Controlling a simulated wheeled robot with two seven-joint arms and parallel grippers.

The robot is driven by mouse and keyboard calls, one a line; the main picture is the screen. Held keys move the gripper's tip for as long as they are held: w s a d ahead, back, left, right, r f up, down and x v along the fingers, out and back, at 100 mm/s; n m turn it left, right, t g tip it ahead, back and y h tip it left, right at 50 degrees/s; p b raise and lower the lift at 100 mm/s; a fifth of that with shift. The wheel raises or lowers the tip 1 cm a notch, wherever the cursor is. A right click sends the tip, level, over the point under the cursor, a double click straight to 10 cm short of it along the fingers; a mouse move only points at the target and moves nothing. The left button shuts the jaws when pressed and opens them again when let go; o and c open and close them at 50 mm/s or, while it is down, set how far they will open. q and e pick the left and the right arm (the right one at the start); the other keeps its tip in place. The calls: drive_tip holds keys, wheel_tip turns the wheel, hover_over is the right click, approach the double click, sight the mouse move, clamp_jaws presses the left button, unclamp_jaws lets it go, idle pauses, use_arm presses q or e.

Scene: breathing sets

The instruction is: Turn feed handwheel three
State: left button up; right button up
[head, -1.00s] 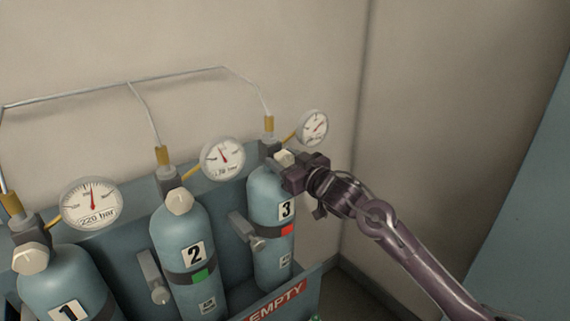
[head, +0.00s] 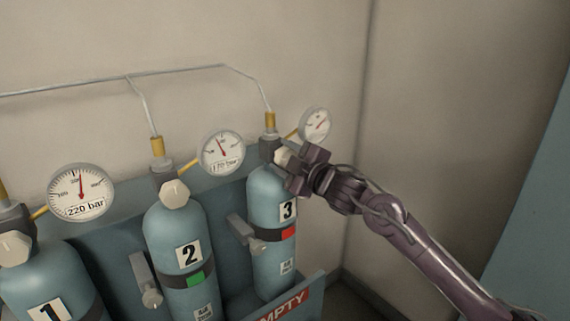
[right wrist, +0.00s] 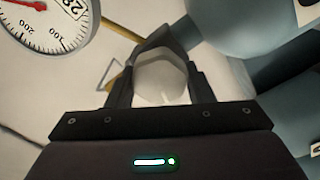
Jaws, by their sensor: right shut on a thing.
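The handwheel of cylinder three (head: 283,155) is a small cream knob on the valve at the top of the blue cylinder labelled 3 (head: 267,195). My right gripper (head: 292,160) is shut on this knob, coming from the right. In the right wrist view the knob (right wrist: 161,78) sits between the two dark fingers. The gauge of cylinder three (head: 316,124) is behind the gripper, its reading too small to tell in the head view. Cylinder three has a red tag on its band. My left gripper is not in view.
Cylinder two (head: 180,235) with a green tag and cylinder one (head: 45,285) stand to the left in the same blue rack. Their gauges (head: 222,152) and a thin pipe (head: 110,82) are above. A wall corner lies behind on the right, with free room there.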

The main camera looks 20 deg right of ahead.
drive_tip(key=shift+f+n+b, duration=0.1)
drive_tip(key=shift+n+b, duration=0.2)
drive_tip(key=shift+n, duration=0.3)
drive_tip(key=o, duration=1)
drive_tip(key=shift+c, duration=0.2)
drive_tip(key=shift+s+d+b, duration=0.2)
drive_tip(key=shift+s+b, duration=0.15)
drive_tip(key=shift+s, duration=0.15)
drive_tip(key=b+v, duration=0.2)
drive_tip(key=v, duration=0.4)
drive_tip(key=shift+s, duration=0.4)
drive_tip(key=shift+d, duration=0.1)
